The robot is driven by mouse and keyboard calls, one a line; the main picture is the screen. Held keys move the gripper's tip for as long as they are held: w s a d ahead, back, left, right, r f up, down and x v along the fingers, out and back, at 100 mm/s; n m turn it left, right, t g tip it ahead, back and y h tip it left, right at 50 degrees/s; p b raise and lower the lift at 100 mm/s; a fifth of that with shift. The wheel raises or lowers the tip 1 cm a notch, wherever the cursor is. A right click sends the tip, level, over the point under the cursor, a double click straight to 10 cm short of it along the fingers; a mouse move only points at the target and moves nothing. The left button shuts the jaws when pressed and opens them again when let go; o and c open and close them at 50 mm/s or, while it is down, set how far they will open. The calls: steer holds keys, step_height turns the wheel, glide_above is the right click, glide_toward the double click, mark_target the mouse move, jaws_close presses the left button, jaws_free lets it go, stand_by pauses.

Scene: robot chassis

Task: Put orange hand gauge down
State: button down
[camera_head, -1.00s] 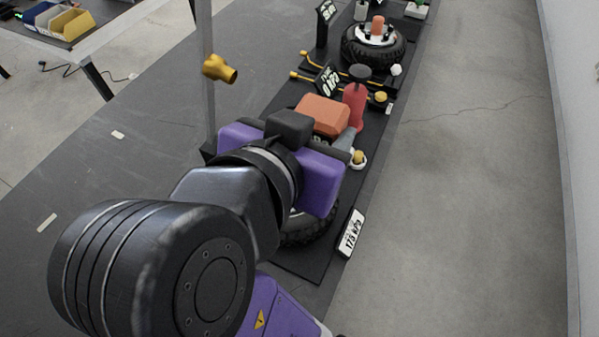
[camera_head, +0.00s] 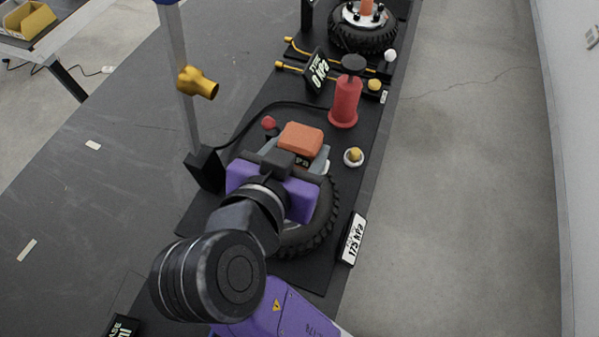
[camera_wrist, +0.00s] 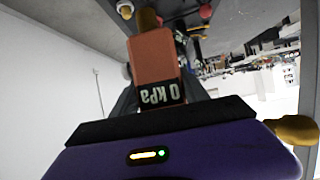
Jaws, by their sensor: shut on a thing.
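The orange hand gauge (camera_head: 301,139) is between my gripper's fingers, in front of the purple gripper body in the head view. In the wrist view the orange gauge (camera_wrist: 152,58) shows a dark display reading "0 kPa". My gripper (camera_head: 308,158) is shut on the gauge, above the near tyre (camera_head: 322,215). The fingers are partly hidden by the gripper body in the head view. I cannot tell whether the gauge touches anything below.
A red cylinder with a black top (camera_head: 345,100) stands beyond the gauge. A white cap with a yellow knob (camera_head: 353,157) lies to the right. A "175 kPa" sign (camera_head: 353,239) stands near the mat's right edge. A grey post (camera_head: 187,90) rises at left.

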step_height(320, 180, down, 9)
steer(key=shift+r, duration=0.2)
steer(key=shift+f, duration=0.1)
steer(key=shift+f, duration=0.1)
steer(key=c, duration=0.6)
jaws_free()
steer(key=shift+r, duration=0.25)
steer(key=v, duration=1.2)
steer(key=shift+f+b, duration=0.1)
steer(key=shift+b, duration=0.25)
